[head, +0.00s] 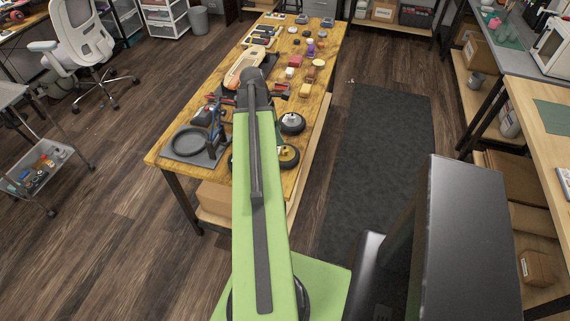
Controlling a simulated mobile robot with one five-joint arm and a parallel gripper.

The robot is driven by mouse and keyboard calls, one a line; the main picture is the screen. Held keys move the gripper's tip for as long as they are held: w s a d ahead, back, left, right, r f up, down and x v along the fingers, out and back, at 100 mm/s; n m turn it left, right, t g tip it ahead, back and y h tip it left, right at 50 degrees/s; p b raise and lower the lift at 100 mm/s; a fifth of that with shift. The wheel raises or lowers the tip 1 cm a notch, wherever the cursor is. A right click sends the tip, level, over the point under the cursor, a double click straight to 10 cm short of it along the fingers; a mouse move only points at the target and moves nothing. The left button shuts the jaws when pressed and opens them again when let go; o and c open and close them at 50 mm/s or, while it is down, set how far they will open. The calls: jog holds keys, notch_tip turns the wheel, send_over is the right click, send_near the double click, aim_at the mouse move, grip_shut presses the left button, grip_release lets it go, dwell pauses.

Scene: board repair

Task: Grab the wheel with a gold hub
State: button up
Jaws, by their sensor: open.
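The wheel with a gold hub (289,156) lies on the wooden workbench, at its near right edge. It has a black tyre, and my green arm covers its left part. A second black wheel (292,123) with a pale silver hub lies just beyond it. My arm reaches out over the bench, with its dark joint above the middle of the bench. My gripper cannot be made out; the arm seems to hide it.
A dark floor mat (375,150) lies in the clear aisle to the right.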

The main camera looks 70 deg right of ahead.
aim_at(285, 148)
jog(key=b+x, duration=0.1)
jog(key=x, duration=0.2)
jog(key=shift+r, duration=0.2)
jog(key=b+x, duration=0.5)
jog(key=shift+a+f, duration=0.2)
jog(key=shift+a, duration=0.05)
jog(key=shift+r, duration=0.15)
grip_shut()
dwell(0.8)
